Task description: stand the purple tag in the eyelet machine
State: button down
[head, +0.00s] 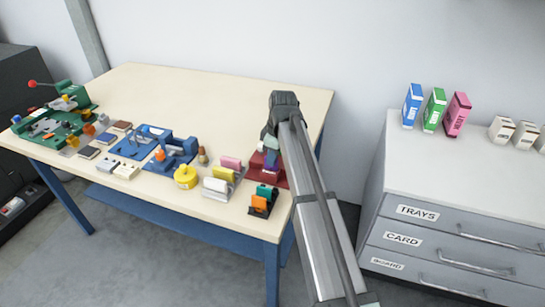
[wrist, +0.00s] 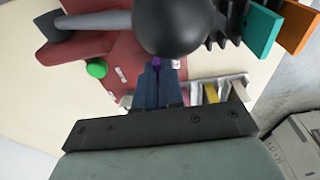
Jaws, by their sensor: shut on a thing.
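The purple tag (head: 271,166) shows as a small patch under my gripper (head: 270,158) in the head view. In the wrist view my gripper (wrist: 157,68) is shut on the purple tag (wrist: 156,62), and only a sliver of it shows between the fingertips. The red machine (head: 281,180), which I take to be the eyelet machine, is at the table's right end. Its red body (wrist: 115,50), a grey bar and a large black knob show in the wrist view. The knob hides part of the area past the fingertips. I cannot tell whether the tag touches the machine.
A dark rack with teal and orange tags (head: 260,203) stands in front of the red machine. A pale rack with pink and yellow tags (head: 216,187) is left of it. A yellow round container (head: 186,177) and a blue machine (head: 173,150) stand farther left. The table's back is clear.

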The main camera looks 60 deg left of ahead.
jog(key=shift+f, duration=0.6)
dwell(0.3)
jog(key=c, duration=1.5)
grip_release()
jog(key=shift+c, duration=0.2)
notch_tip(320, 180, up, 11)
jog(key=w+d, duration=0.1)
jog(key=shift+d+f, duration=0.1)
jog(key=shift+w, duration=0.1)
